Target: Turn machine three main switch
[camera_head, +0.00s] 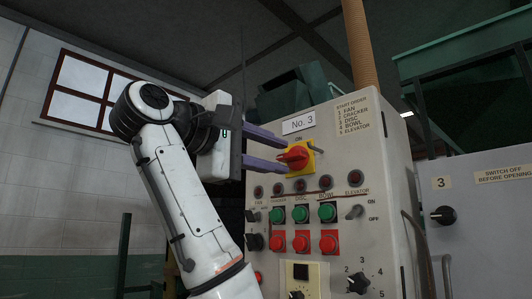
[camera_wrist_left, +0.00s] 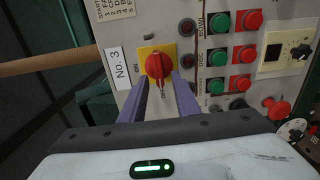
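The machine three main switch is a red rotary handle (camera_head: 293,156) on a yellow plate (camera_head: 308,160), below the "No. 3" label (camera_head: 299,123). An "ON" mark is above the switch. The handle lies roughly sideways, not toward ON. It also shows in the left wrist view as the red handle (camera_wrist_left: 155,66). My left gripper (camera_head: 283,153) is open, its two purple fingers reaching to the switch from the left. In the left wrist view the fingertips (camera_wrist_left: 162,83) are apart, close to either side of the handle; contact cannot be told. My right gripper is not in view.
Below the switch are a row of indicator lamps (camera_head: 300,186), green buttons (camera_head: 301,214) and red buttons (camera_head: 302,242). A black rotary knob (camera_head: 358,283) is lower right. Another grey cabinet (camera_head: 490,230) stands right. A brown pipe (camera_head: 359,45) rises behind the panel.

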